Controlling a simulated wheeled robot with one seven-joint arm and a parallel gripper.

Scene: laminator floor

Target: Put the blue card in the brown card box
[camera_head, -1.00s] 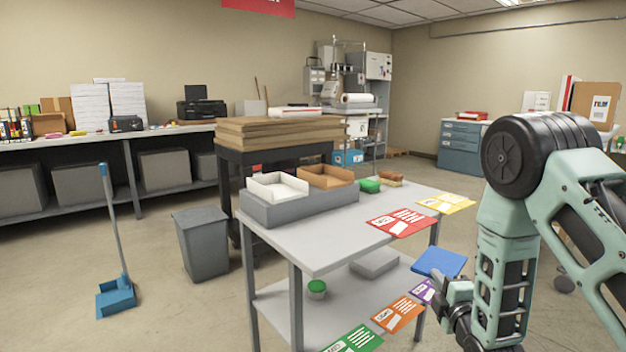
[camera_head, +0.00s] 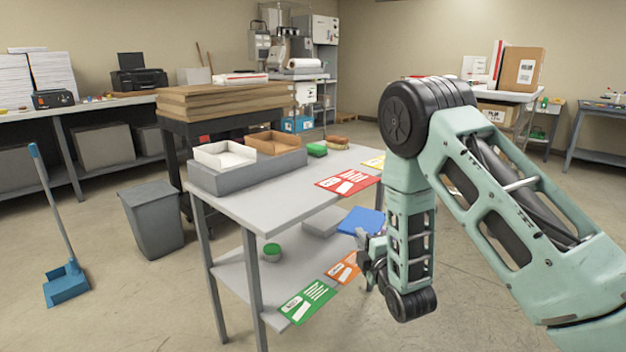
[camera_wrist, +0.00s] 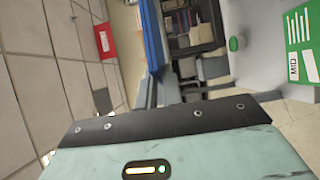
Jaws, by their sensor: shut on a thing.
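The blue card (camera_head: 361,221) is held by my gripper (camera_head: 372,240), to the right of the table's front right corner. In the wrist view the blue card (camera_wrist: 152,35) shows nearly edge-on between the fingers of my gripper (camera_wrist: 157,88), which is shut on it. The brown card box (camera_head: 272,143) stands in a grey holder (camera_head: 225,181) at the back left of the table top, beside a white box (camera_head: 225,155). It is open at the top and well apart from the card; its inside is only partly seen.
Green (camera_head: 309,302) and orange (camera_head: 344,268) cards lie lower down. A grey bin (camera_head: 152,219) stands left of the table. The table's middle is clear.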

